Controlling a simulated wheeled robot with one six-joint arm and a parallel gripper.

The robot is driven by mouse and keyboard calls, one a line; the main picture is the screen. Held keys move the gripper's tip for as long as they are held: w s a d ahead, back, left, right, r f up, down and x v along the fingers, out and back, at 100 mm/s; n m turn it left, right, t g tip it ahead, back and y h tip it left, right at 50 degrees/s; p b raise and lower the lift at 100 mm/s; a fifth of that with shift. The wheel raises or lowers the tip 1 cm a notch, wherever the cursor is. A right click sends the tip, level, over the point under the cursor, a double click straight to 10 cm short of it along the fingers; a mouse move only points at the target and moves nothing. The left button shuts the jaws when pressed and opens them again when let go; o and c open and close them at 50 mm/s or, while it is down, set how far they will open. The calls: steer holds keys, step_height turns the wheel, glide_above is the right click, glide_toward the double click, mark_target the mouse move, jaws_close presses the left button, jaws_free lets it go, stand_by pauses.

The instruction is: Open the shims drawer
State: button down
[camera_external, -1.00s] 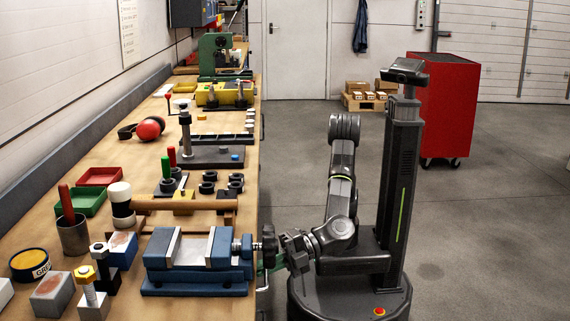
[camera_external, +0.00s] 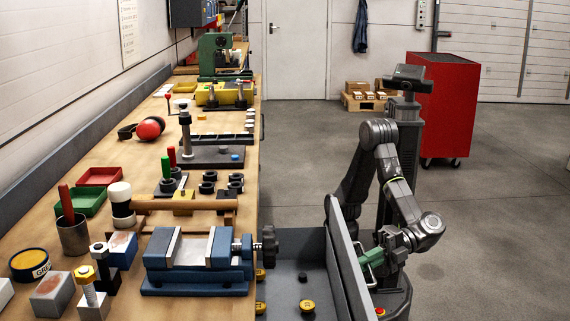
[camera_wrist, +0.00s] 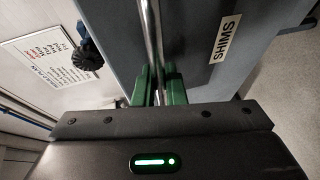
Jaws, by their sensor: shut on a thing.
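The shims drawer (camera_external: 345,262) is pulled well out from the bench in the external view, its grey front standing to the right of the bench edge. Its inside shows, with several yellow and dark round pieces on its floor. My gripper (camera_external: 372,258) is at the outer side of the front, with its green fingers shut on the drawer handle (camera_external: 369,277). In the wrist view the green fingers (camera_wrist: 158,88) close around the metal bar handle (camera_wrist: 151,35). A label reading SHIMS (camera_wrist: 226,38) is on the drawer front beside it.
A blue vise (camera_external: 198,262) sits at the bench's near end, its screw handle (camera_external: 269,246) jutting over the drawer. Tools and trays crowd the bench top. A red cabinet (camera_external: 441,105) stands behind me. The floor to my right is clear.

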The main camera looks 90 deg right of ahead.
steer(key=s, duration=0.6)
steer(key=shift+p, duration=0.35)
steer(key=shift+s, duration=0.1)
steer(key=c, duration=1.8)
jaws_free()
steer(key=p+v, duration=0.3)
steer(key=v, duration=1.1)
steer(key=shift+p, duration=0.35)
steer(key=shift+a+f, duration=0.1)
steer(key=shift+b+x, duration=1.85)
steer(key=shift+x, duration=5.25)
